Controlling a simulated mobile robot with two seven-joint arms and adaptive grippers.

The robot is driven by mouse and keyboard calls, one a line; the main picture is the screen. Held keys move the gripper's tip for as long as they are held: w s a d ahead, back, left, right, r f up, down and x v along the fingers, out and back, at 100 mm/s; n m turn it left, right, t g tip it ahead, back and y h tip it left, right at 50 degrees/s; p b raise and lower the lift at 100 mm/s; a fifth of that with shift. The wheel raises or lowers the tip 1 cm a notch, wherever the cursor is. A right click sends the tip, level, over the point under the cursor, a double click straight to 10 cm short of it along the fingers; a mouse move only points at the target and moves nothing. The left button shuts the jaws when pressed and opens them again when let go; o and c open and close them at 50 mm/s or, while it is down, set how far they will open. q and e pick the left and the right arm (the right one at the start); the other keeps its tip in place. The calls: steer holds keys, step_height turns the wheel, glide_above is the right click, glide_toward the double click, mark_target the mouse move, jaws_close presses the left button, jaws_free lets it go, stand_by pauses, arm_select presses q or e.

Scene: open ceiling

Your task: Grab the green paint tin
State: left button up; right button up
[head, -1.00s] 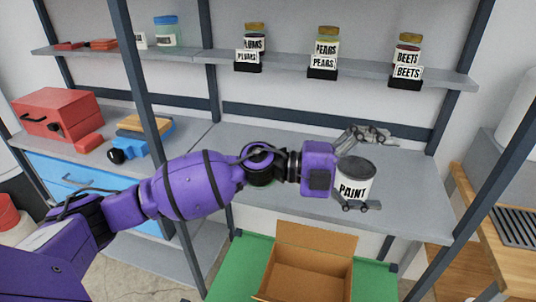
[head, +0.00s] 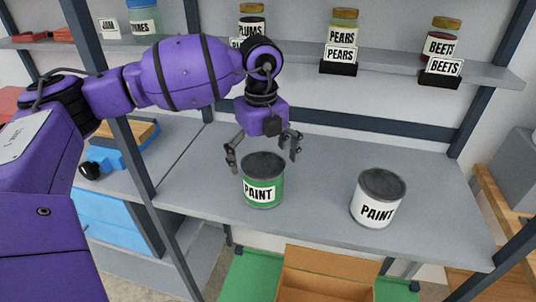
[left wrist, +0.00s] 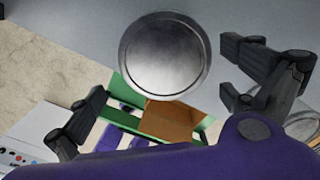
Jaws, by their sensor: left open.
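The green paint tin (head: 263,184) stands upright on the grey shelf, with a dark lid and a white PAINT label. My left gripper (head: 264,152) is open above the tin, pointing down, with one finger to each side of its lid in the head view. In the left wrist view the round metal lid of a tin (left wrist: 164,54) lies between and beyond the open fingers (left wrist: 168,95). The fingers do not appear to touch it. A white paint tin (head: 378,200) stands to the right on the same shelf. My right gripper is not in view.
An open cardboard box (head: 325,275) sits below the shelf front on a green surface (head: 252,275). Jars of plums, pears (head: 341,38) and beets (head: 441,45) stand on the upper shelf. A dark upright post (head: 128,150) stands left of the tins.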

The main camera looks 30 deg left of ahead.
arm_select(q)
steer(key=f, duration=0.5)
steer(key=w+f, duration=0.1)
steer(key=f, duration=0.1)
steer(key=shift+a+f, duration=0.35)
steer(key=shift+c, duration=0.4)
steer(key=c, duration=1.9)
steer(key=shift+w+r, duration=0.1)
steer(key=shift+r, duration=0.05)
steer(key=shift+c, duration=0.3)
